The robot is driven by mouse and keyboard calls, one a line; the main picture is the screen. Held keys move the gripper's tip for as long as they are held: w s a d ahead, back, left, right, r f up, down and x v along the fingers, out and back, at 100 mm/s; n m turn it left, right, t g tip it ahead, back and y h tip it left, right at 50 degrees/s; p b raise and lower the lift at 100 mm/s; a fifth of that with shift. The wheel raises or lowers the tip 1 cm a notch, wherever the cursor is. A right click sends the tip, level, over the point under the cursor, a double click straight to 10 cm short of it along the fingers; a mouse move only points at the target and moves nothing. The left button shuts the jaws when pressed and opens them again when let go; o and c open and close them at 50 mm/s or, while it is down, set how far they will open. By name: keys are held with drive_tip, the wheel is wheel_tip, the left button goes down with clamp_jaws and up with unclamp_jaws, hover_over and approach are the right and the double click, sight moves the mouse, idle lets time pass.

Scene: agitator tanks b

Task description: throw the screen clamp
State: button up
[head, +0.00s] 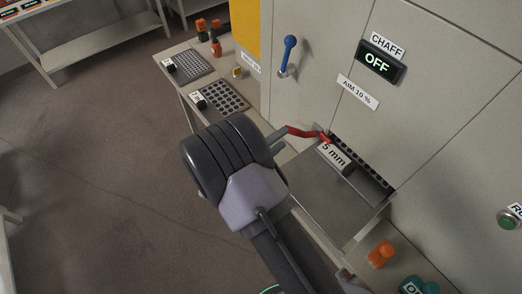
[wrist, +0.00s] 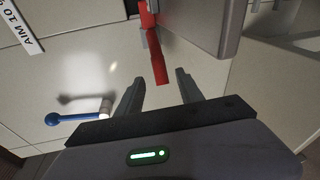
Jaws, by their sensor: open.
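The screen clamp shows as a red lever (head: 302,132) beside the slot of the screen drawer, with its free end toward my gripper. In the wrist view the red lever (wrist: 158,55) hangs from the top, and its tip lies in the picture between the two fingertips of my gripper (wrist: 158,82). The fingers are apart, with nothing seen gripped; I cannot tell whether the tip is truly between them in depth. In the head view my wrist hides most of the gripper. The screen (head: 374,171) labelled 5 mm sits in the machine's slot.
A blue-knobbed lever (head: 287,55) stands on the machine's panel, left of the CHAFF display (head: 381,62) reading OFF. A metal tray (head: 340,200) juts out below the slot. A side bench holds perforated screens (head: 222,98). Orange (head: 381,254) and teal items stand lower right. Floor at left is clear.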

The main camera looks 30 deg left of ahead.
sight(299, 131)
drive_tip(key=v, duration=1.2)
drive_tip(key=shift+s, duration=0.3)
